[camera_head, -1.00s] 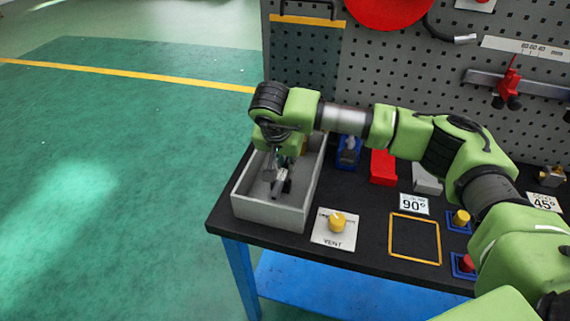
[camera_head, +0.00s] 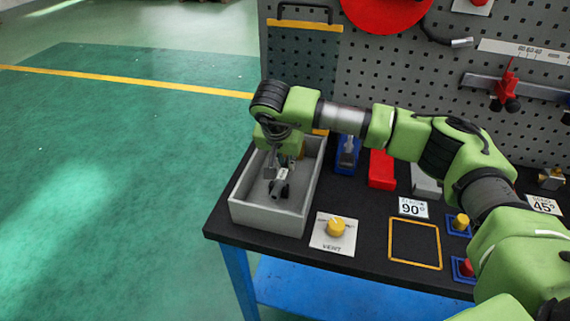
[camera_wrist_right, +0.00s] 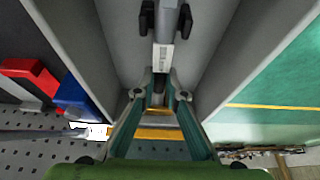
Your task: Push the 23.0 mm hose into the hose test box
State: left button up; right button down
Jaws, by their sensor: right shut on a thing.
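The hose test box appears to be the open grey box (camera_head: 265,216) at the left end of the bench. My right gripper (camera_head: 283,170) reaches down inside it from above. It is shut on a short grey piece with black side parts (camera_head: 279,189), which I take as the hose. In the right wrist view the gripper's fingertips (camera_wrist_right: 160,76) close around the piece's near end. A pale label (camera_wrist_right: 163,57) shows on the piece, too small to read surely. Whether the piece touches the box floor is unclear. My left gripper is not in view.
Right of the box are a blue holder (camera_head: 347,158), a red block (camera_head: 382,168) and a VENT plate with a yellow knob (camera_head: 336,227). A yellow-outlined square (camera_head: 414,242) on the bench is empty. A pegboard (camera_head: 400,75) stands behind.

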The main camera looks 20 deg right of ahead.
jog(key=c, duration=2)
grip_release()
jog(key=v, duration=1.2)
jog(key=shift+r, duration=0.1)
